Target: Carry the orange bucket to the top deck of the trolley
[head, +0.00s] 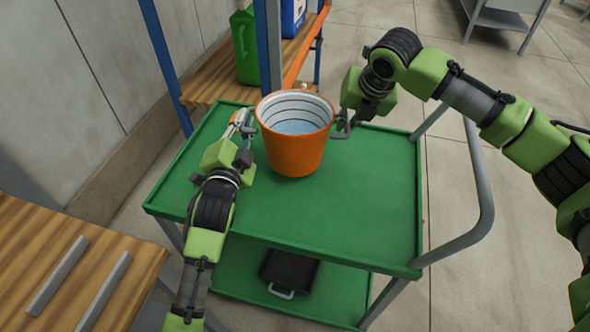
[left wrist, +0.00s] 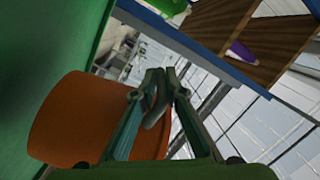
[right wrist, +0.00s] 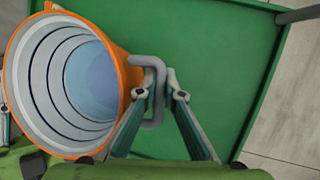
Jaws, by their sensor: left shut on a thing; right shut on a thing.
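The orange bucket (head: 296,150) is upright over the green top deck (head: 340,215) of the trolley, near its far edge. I cannot tell whether its base touches the deck. It has a pale ringed inside with bluish liquid at the bottom. My left gripper (head: 245,125) is shut on the bucket's left handle, and the left wrist view shows its fingers (left wrist: 158,90) closed on the grey handle beside the orange wall. My right gripper (head: 345,125) is shut on the right grey handle (right wrist: 155,90), which lies between its fingers in the right wrist view.
A wooden shelf rack with blue posts (head: 162,55) stands behind the trolley and holds a green jerrycan (head: 245,48) and a blue container (head: 291,15). A black crate (head: 290,270) sits on the lower deck. A wooden bench (head: 70,265) is at left. The deck's front and right are clear.

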